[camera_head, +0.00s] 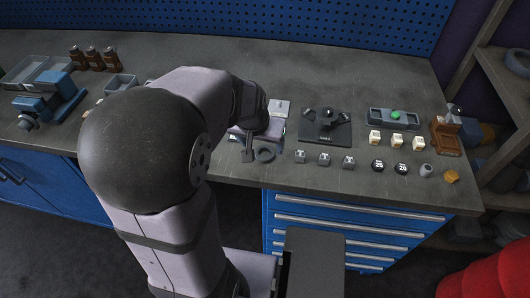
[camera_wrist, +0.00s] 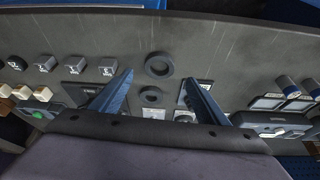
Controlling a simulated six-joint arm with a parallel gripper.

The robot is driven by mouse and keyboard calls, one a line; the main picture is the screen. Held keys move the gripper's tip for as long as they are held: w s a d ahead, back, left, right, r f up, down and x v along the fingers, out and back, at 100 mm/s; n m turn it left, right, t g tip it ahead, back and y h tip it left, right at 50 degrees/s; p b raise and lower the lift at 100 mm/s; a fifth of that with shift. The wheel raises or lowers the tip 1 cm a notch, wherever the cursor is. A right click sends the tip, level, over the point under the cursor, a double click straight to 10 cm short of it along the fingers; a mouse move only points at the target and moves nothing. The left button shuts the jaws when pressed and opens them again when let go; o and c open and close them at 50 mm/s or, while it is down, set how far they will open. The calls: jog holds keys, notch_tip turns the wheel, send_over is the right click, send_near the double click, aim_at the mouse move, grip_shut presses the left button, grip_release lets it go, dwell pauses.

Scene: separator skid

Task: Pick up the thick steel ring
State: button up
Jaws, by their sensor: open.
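A dark, thick-walled ring (camera_head: 265,160) lies flat on the bench near its front edge, just right of my gripper in the head view. In the wrist view what appears to be the same ring (camera_wrist: 148,66) lies just beyond my fingertips, between their lines. A smaller dark ring (camera_wrist: 143,97) lies farther from the front edge, between my fingers in the picture. The arm hides that spot in the head view. My gripper (camera_wrist: 158,77) is open and empty, its two blue fingers spread above the bench. My gripper also shows in the head view (camera_head: 248,154).
Several grey blocks (camera_head: 324,159) stand right of the ring in the head view, with black weights (camera_head: 401,168) beyond. A black plate with a fixture (camera_head: 325,126) and a tray with a green item (camera_head: 395,115) are farther back. Bare bench surrounds the ring's front side.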

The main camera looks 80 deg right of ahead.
jog(key=shift+f, duration=0.1)
jog(key=shift+d+f+p, duration=0.15)
jog(key=shift+f+p, duration=0.25)
jog(key=shift+f, duration=0.25)
jog(key=shift+p+x, duration=0.35)
jog(key=shift+x, duration=1.45)
jog(key=shift+s, duration=0.1)
jog(key=shift+d, duration=0.1)
jog(key=c, duration=1.3)
